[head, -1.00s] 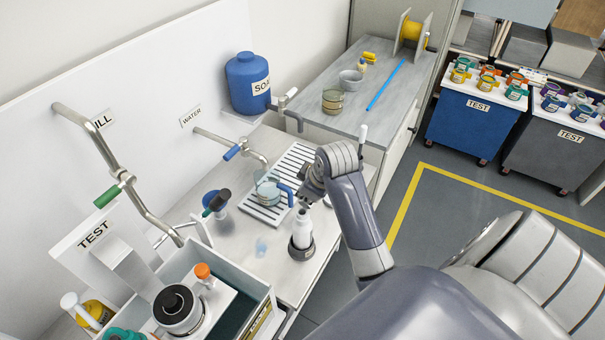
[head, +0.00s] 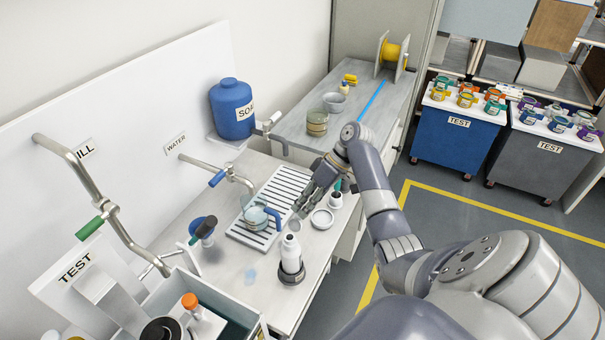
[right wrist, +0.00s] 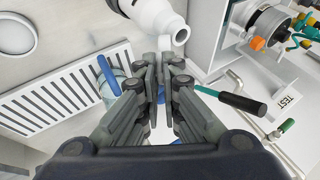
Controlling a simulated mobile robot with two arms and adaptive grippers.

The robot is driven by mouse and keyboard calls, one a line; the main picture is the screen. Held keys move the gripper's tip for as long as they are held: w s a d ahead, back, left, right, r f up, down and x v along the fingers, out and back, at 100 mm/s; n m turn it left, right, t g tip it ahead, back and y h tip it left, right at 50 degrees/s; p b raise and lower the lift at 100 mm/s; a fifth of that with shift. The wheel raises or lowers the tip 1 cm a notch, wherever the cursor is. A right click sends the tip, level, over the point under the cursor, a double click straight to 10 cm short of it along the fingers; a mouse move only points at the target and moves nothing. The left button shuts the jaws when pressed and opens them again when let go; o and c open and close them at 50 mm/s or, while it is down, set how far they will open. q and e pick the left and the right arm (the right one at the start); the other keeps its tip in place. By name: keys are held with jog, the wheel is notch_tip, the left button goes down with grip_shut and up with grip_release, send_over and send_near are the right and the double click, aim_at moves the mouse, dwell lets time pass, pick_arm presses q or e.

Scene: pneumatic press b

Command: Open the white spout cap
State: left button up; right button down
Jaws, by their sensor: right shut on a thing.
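My left gripper is not in view.
A slotted drain tray (head: 268,222) with a blue-handled clear jug (head: 256,217) lies left of my gripper. A white round dish (head: 321,219) and a small white bottle (head: 336,200) are at its right. An open grey bin (head: 235,300) stands at the front left.

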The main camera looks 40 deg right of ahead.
jog(key=shift+d+f+y, duration=0.1)
jog(key=shift+f+y, duration=0.2)
jog(key=c, duration=1.8)
grip_release()
jog(key=shift+w, duration=0.1)
jog(key=shift+d+r, duration=0.1)
jog(key=shift+r, duration=0.05)
jog(key=v, duration=1.1)
jog(key=shift+d+r, duration=0.15)
jog(key=shift+r, duration=0.2)
